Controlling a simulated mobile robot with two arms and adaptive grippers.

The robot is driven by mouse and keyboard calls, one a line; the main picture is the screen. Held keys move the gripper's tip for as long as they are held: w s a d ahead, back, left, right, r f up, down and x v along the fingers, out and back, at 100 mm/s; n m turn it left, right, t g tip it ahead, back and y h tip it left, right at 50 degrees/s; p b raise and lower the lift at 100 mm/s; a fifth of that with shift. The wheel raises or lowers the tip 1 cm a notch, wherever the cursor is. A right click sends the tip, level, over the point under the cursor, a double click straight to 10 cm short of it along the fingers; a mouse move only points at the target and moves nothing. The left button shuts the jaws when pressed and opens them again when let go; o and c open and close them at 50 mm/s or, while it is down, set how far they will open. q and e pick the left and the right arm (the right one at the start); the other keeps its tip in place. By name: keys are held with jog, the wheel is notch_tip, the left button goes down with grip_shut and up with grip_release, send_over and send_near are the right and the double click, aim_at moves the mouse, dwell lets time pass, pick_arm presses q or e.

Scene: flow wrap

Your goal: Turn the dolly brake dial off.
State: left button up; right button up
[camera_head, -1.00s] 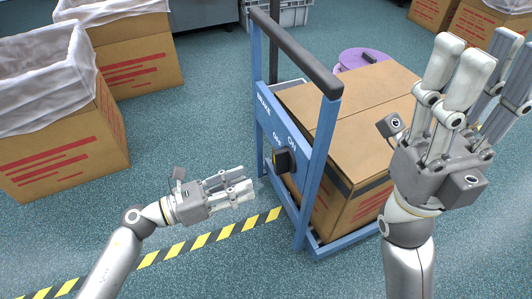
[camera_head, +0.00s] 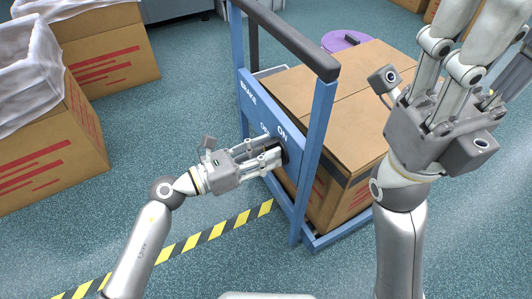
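The blue dolly (camera_head: 315,150) stands right of centre with a panel lettered BRAKE, OFF and ON on its near side. The dark brake dial (camera_head: 285,153) sits on this panel below the lettering. It is mostly hidden behind my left fingers, so its setting cannot be read. My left gripper (camera_head: 278,152) is at the dial, with its fingertips beside or around it. I cannot tell whether the fingers grip it. My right gripper (camera_head: 484,30) is raised on the right, empty, with its fingers spread and some tips cut off by the top edge.
A closed cardboard box (camera_head: 345,95) fills the dolly. Lined cartons (camera_head: 50,140) stand at the left. A purple round object (camera_head: 343,41) is behind the dolly. Yellow-black tape (camera_head: 215,235) crosses the floor. The floor between the cartons and dolly is clear.

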pick_arm(q)
jog(key=shift+w+d, duration=0.1)
jog(key=shift+d, duration=0.15)
grip_shut()
